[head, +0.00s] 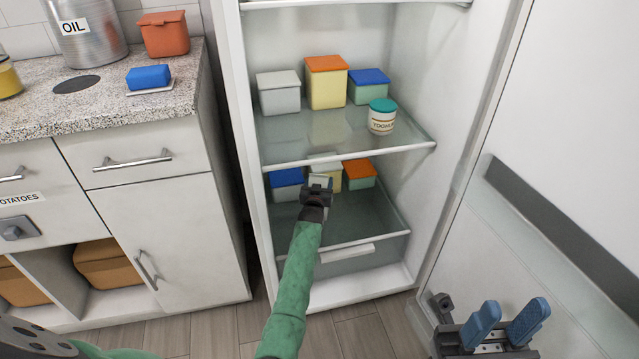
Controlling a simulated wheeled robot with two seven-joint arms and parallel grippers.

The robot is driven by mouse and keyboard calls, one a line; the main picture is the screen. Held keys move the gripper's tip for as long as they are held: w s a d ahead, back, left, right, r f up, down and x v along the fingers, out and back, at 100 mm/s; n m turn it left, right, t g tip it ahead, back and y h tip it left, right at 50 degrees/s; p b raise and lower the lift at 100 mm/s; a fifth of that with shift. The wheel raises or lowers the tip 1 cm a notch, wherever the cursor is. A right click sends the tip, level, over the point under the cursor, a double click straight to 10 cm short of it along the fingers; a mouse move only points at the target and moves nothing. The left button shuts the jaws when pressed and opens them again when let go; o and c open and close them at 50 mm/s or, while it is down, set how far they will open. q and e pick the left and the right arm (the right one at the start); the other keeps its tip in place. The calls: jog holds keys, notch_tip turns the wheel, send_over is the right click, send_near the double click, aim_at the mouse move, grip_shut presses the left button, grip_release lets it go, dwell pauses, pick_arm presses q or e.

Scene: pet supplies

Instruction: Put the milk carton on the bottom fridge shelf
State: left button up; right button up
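The fridge stands open, with a bottom glass shelf (365,218) under the middle one. My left gripper (317,190), at the end of a green arm, reaches in over the front of the bottom shelf. Its dark body hides its fingers from this view. A small pale patch (320,180) shows just beyond it; I cannot tell whether this is the milk carton or whether it is held. No milk carton is clearly recognisable elsewhere. My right gripper (505,325), with two blue fingers apart, is open and empty at the lower right, in front of the fridge door.
Lidded boxes, one blue-lidded (286,178) and one orange-lidded (359,174), stand at the back of the bottom shelf. The middle shelf (310,130) above holds several boxes and a yogurt tub (382,116). The bottom shelf's right front is clear. A counter (110,105) stands left.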

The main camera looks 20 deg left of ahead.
pick_arm(q)
jog(key=o, duration=0.4)
jog(key=shift+r, duration=0.1)
